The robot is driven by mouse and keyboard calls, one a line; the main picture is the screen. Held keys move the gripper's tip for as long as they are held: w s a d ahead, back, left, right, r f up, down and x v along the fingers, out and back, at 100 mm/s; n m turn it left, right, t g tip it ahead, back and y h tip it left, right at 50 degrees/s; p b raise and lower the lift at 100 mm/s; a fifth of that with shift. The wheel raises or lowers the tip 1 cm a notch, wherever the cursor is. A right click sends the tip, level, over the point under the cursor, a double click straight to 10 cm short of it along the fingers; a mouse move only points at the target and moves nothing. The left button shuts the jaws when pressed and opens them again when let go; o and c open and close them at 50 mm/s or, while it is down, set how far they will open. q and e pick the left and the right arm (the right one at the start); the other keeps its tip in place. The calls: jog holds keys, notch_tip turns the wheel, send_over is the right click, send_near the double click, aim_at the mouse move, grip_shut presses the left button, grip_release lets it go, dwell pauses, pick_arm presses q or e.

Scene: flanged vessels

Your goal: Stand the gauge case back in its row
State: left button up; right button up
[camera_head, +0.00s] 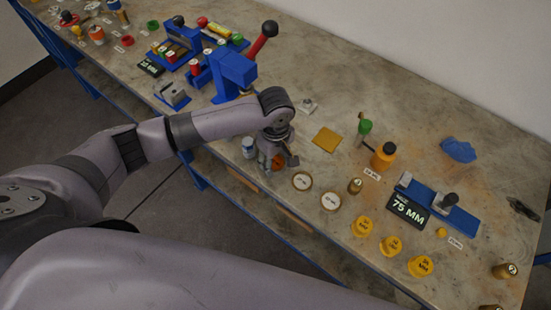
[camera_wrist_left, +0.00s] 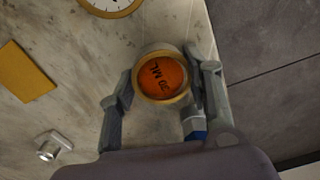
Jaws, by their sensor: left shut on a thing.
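My left gripper (camera_head: 280,155) points down near the front edge of the bench. In the left wrist view, its two fingers (camera_wrist_left: 166,76) are shut around a gauge case (camera_wrist_left: 162,78), which is round with a brass-coloured rim and an orange face marked "30 ML". In the head view only a small orange part of this case (camera_head: 278,163) shows below the fingers. Two white-faced round gauges with brass rims, one nearer (camera_head: 302,181) and one farther right (camera_head: 330,201), lie beside it; the nearer one is partly in the left wrist view (camera_wrist_left: 111,4). My right gripper is not in view.
A white and blue can (camera_head: 248,147) stands close to the gripper; it also shows behind a finger in the wrist view (camera_wrist_left: 194,125). A yellow square pad (camera_head: 326,139), several yellow caps (camera_head: 390,245) and a blue "75 MM" fixture (camera_head: 455,217) are to the right. Blue racks stand at left.

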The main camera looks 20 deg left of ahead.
aim_at(276, 162)
pick_arm(q)
jog(key=o, duration=1.3)
jog(key=shift+f, duration=0.1)
notch_tip(276, 162, up, 12)
jog(key=shift+b, duration=0.35)
jog(key=shift+s+d, duration=0.1)
